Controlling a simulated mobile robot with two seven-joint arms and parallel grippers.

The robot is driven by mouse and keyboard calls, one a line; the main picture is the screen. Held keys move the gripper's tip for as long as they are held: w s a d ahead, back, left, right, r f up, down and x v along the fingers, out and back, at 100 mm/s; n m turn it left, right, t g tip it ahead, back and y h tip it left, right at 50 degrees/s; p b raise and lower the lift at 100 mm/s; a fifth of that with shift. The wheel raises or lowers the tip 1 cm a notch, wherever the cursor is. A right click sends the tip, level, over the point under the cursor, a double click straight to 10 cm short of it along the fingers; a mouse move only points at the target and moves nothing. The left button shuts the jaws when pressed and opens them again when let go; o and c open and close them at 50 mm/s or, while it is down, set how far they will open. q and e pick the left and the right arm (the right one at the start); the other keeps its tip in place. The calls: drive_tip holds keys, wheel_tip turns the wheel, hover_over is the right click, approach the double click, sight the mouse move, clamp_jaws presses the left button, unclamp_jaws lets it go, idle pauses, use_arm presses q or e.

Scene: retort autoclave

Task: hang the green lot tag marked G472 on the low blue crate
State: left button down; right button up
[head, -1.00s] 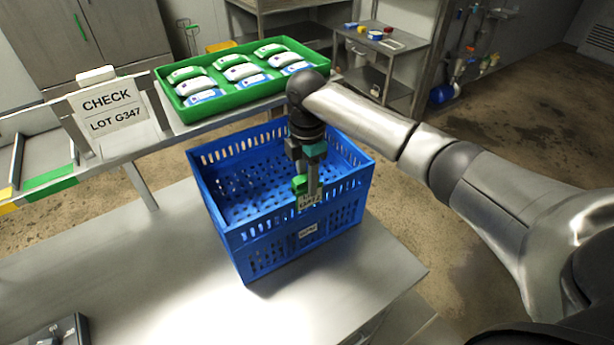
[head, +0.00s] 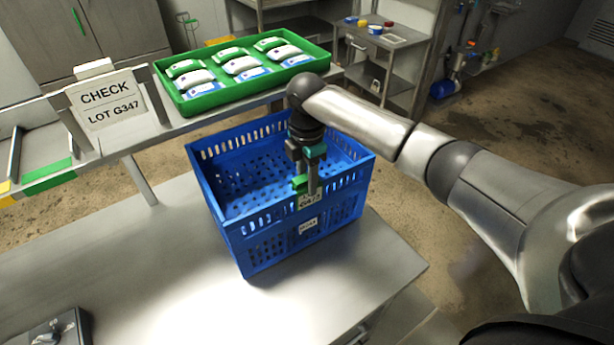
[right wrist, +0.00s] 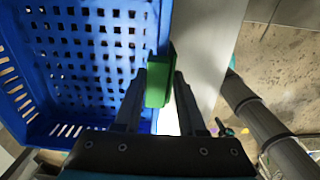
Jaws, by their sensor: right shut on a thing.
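The blue crate (head: 262,245) stands on the steel table, open at the top, with a small white label (head: 308,226) on its near wall. My right gripper (head: 309,187) points down at the crate's near rim and is shut on the green lot tag (head: 299,183). The tag's pale plate shows in front of the near wall, just under the rim; its print is too small to read surely. In the right wrist view the green tag (right wrist: 159,82) sits between the fingers, at the crate's rim (right wrist: 163,30). I cannot tell whether it is hooked over the rim. My left gripper is out of view.
A green tray (head: 215,97) of several white packs stands on the rail shelf behind the crate. A sign (head: 106,100) reading CHECK LOT G347 stands at left. A dark device (head: 60,330) lies at the table's near left. The table (head: 130,265) is clear left of the crate.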

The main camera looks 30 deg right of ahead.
drive_tip(key=shift+f, duration=0.2)
drive_tip(key=o, duration=0.7)
wheel_tip(320, 180, up, 15)
drive_tip(key=shift+r+b, duration=0.15)
drive_tip(key=shift+b, duration=0.3)
idle(0.5)
